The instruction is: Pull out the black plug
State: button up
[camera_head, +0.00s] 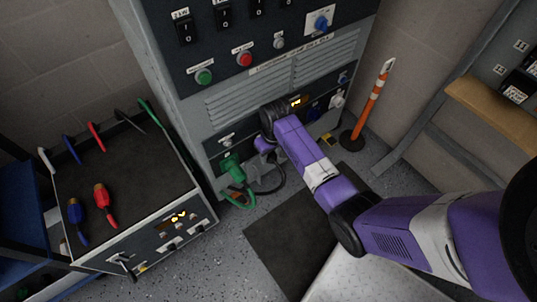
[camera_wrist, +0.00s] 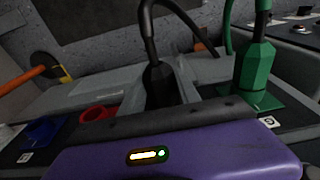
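The black plug (camera_wrist: 158,84) stands in the middle of the wrist view, just beyond the purple body of my gripper, with its black cable rising from it. Grey parts lie on both sides of the plug. I cannot tell whether my fingers touch it. In the head view my gripper (camera_head: 267,145) is at the lower front of the grey cabinet (camera_head: 190,110) and hides the black plug. Only a black cable (camera_head: 272,188) shows below it. My fingertips are not clear in either view.
A green plug (camera_wrist: 255,72) is close to the right; it also shows in the head view (camera_head: 230,166). Red (camera_wrist: 98,114) and blue (camera_wrist: 40,131) sockets are to the left. An orange post (camera_head: 375,95) stands right of the cabinet. A tool cart (camera_head: 190,205) stands at left.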

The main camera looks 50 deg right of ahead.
grip_shut()
jog(key=shift+a+r+h+p, duration=0.1)
jog(key=shift+a+h+p, duration=0.15)
jog(key=shift+h+p, duration=0.4)
jog(key=h, duration=0.1)
jog(key=g+h+b, duration=0.1)
jog(key=h, duration=0.1)
jog(key=shift+w+a+f, duration=0.1)
jog(key=shift+f, duration=0.25)
jog(key=shift+g+h+b, duration=0.35)
jog(key=shift+g+h, duration=0.05)
jog(key=shift+h, duration=0.45)
jog(key=shift+r+h, duration=0.2)
jog(key=shift+h, duration=0.1)
jog(key=shift+f, duration=0.1)
jog(key=shift+f+h+b, duration=0.1)
jog(key=shift+h+b, duration=0.2)
jog(key=shift+b, duration=0.15)
jog(key=shift+a+f+n+g+h+b, duration=0.1)
jog(key=shift+n+g+h+b, duration=0.25)
jog(key=shift+h+b, duration=1)
